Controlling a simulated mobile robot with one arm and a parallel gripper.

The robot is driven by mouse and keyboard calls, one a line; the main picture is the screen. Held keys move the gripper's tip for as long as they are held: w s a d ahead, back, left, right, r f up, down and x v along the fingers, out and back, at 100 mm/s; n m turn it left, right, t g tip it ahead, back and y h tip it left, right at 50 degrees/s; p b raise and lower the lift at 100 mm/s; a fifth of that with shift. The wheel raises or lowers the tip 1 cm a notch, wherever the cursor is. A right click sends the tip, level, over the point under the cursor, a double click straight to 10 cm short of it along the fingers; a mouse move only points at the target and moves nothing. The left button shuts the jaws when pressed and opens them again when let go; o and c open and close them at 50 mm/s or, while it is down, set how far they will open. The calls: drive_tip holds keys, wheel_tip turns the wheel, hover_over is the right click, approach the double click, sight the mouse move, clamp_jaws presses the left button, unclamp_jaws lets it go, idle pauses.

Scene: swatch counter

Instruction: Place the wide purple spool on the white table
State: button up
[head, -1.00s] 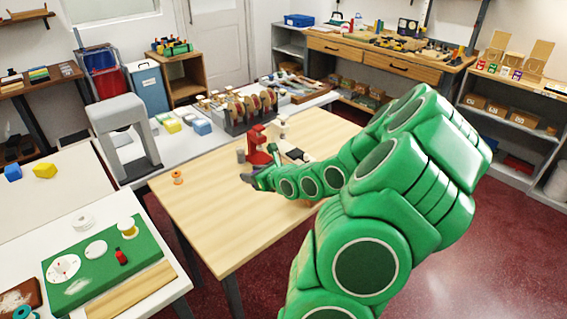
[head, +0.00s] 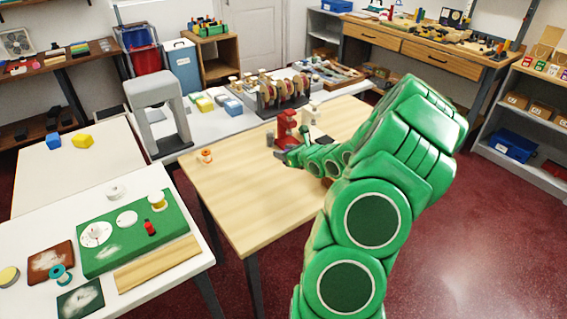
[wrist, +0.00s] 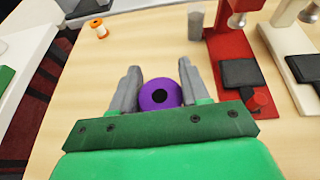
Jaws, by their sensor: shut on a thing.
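The wide purple spool (wrist: 154,95) sits between the two grey fingers of my gripper (wrist: 160,80) in the wrist view, its round face with a dark centre hole showing. My gripper is shut on it, over the light wood table (head: 245,200); I cannot tell how high. In the head view my gripper (head: 282,156) is small and the spool cannot be made out. A white table (head: 70,175) with blue and yellow blocks stands at the left. Another white table (head: 30,233) in front of it bears a green mat.
An orange spool (head: 205,155) stands on the wood table's left part. A red press (head: 286,128) and a white press (wrist: 293,45) stand beyond my gripper, with a grey cup (wrist: 196,22). The front white table holds spools and mats. A grey arch (head: 160,105) stands behind.

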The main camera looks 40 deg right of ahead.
hover_over(283, 170)
drive_tip(key=shift+f, duration=2.7)
drive_tip(key=shift+w+d+f, duration=0.1)
drive_tip(key=shift+f, duration=1.4)
drive_tip(key=o, duration=1)
drive_tip(key=shift+f, duration=0.1)
